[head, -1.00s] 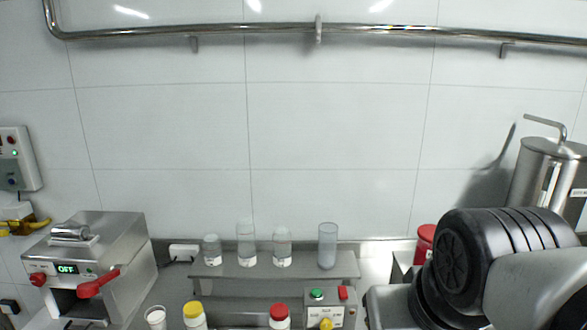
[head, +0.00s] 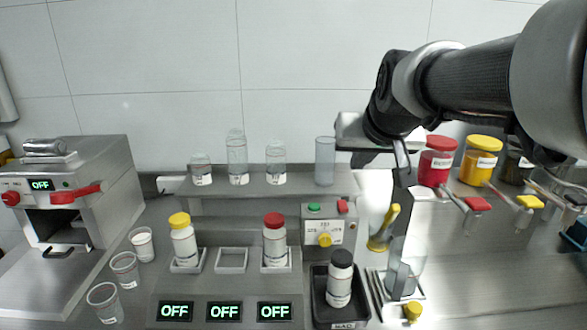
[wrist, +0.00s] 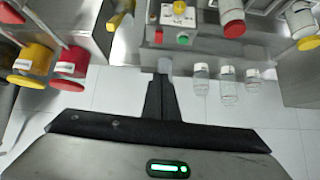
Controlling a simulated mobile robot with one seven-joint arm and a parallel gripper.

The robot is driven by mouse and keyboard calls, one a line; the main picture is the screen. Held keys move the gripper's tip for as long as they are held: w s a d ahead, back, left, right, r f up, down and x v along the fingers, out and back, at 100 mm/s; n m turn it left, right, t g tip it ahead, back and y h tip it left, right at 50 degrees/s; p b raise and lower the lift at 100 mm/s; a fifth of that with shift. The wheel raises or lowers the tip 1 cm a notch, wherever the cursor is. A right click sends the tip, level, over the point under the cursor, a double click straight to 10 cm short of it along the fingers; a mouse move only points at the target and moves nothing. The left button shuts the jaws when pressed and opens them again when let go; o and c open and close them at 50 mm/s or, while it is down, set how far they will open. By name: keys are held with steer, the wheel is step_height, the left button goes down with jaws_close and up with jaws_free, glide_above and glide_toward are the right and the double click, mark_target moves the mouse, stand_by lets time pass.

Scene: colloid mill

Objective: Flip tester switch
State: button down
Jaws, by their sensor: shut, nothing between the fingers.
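No switch is plainly marked as the tester's. A small grey control box (head: 328,232) at the middle of the counter carries a green button (head: 314,207), a red switch (head: 342,206) and a yellow knob (head: 325,240); it also shows upside down at the top of the wrist view (wrist: 166,25). A grey machine (head: 100,170) at the left has an "OFF" display (head: 40,185), a red knob (head: 11,198) and a red lever (head: 75,194). My gripper (wrist: 163,78) is shut and empty, raised to the right of the control box in the head view, touching nothing visible.
Clear bottles (head: 237,160) and a glass cylinder (head: 325,160) stand on the back shelf. White bottles, a black tray (head: 318,295) and three "OFF" displays (head: 223,311) are in front. Red (head: 437,165) and yellow (head: 480,160) lidded containers stand at right. Plastic cups (head: 125,268) stand at left.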

steer(key=w+f, duration=0.1)
steer(key=w+f+b, duration=0.1)
steer(key=f, duration=0.1)
steer(key=w+d+f+b, duration=0.1)
steer(key=f, duration=0.1)
steer(key=shift+a, duration=0.1)
steer(key=b, duration=0.2)
glide_above(344, 206)
steer(key=s, duration=0.3)
step_height(344, 206, down, 8)
steer(key=r, duration=0.1)
steer(key=shift+s+a+f+b, duration=0.15)
steer(key=shift+f+b, duration=0.4)
steer(key=shift+f, duration=1.5)
